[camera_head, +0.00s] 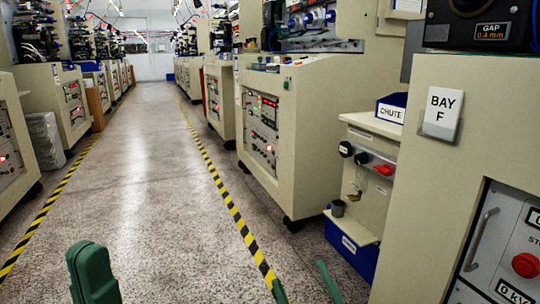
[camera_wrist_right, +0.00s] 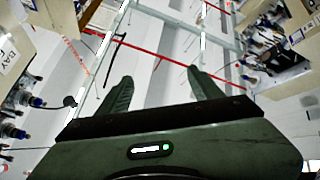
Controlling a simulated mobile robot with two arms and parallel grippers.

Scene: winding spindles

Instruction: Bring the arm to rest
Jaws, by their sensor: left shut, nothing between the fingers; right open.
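My left gripper (camera_head: 92,275) shows at the bottom left of the head view, dark green, over the speckled floor. Its fingers are together and it holds nothing. My right gripper (camera_head: 304,287) shows only as two green fingertips at the bottom edge of the head view, spread apart. In the right wrist view, its two fingers (camera_wrist_right: 162,85) are wide apart with nothing between them. That view looks up at the ceiling, with a pale frame and a red line beyond the fingers. The rest of both arms is out of the head view.
A cabinet marked BAY F (camera_head: 441,113) stands close at the right. Beside it are a cabinet with a blue CHUTE bin (camera_head: 391,108) and a low blue bin (camera_head: 349,255). Machines line both sides. The aisle (camera_head: 140,150) between yellow-black floor stripes is clear.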

